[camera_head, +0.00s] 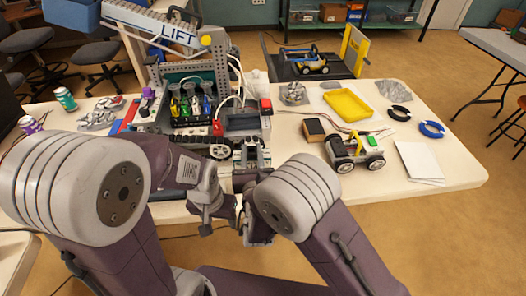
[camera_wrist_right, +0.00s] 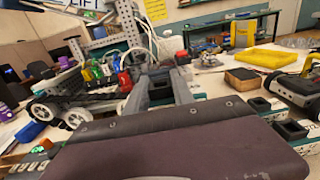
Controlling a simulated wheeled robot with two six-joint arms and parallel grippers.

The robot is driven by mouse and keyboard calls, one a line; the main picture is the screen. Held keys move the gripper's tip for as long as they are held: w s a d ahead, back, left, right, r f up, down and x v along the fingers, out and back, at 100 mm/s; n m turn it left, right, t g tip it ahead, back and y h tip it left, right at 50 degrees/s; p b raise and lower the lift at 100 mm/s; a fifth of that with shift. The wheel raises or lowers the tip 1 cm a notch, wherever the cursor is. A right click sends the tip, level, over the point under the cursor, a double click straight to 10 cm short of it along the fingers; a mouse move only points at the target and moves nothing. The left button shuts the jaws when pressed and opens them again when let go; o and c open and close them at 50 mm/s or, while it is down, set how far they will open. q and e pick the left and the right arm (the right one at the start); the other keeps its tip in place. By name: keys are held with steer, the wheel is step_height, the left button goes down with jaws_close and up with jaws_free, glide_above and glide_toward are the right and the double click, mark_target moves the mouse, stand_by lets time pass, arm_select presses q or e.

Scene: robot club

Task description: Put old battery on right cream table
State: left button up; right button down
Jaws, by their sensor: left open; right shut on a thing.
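My right gripper (camera_wrist_right: 161,88) is shut on a dark block between its fingers in the right wrist view. It looks like the old battery (camera_wrist_right: 160,96), but the fingers hide most of it. In the head view the right gripper (camera_head: 250,162) is at the front of the large competition robot (camera_head: 205,108). I cannot tell whether the block is clear of that robot. My left gripper (camera_head: 228,222) is lower, near the table's front edge, open, with its fingers partly hidden by my arms. The cream table (camera_head: 455,175) spreads to the right under these things.
A small wheeled robot (camera_head: 355,152), a dark box (camera_head: 313,129), a yellow tray (camera_head: 348,105), a blue tape roll (camera_head: 431,129) and white sheets (camera_head: 418,162) occupy the right side. Bare tabletop shows around the sheets. Bottles (camera_head: 65,99) stand at the left.

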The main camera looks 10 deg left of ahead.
steer(key=shift+s+a+f+b, duration=0.15)
steer(key=shift+a+f+b, duration=0.05)
steer(key=shift+f, duration=0.2)
steer(key=shift+s+a+f+b, duration=0.15)
steer(key=shift+f, duration=0.2)
steer(key=shift+a+f, duration=0.1)
steer(key=shift+a, duration=0.05)
arm_select(q)
step_height(320, 180, down, 2)
steer(key=shift+w+f, duration=0.1)
step_height(320, 180, down, 6)
steer(key=b, duration=0.6)
steer(key=shift+f+b, duration=0.25)
steer(key=shift+b, duration=0.1)
arm_select(e)
step_height(320, 180, down, 9)
steer(key=shift+r, duration=0.1)
arm_select(q)
steer(key=shift+f+b, duration=0.45)
steer(key=shift+f, duration=0.05)
arm_select(e)
steer(key=shift+f, duration=0.45)
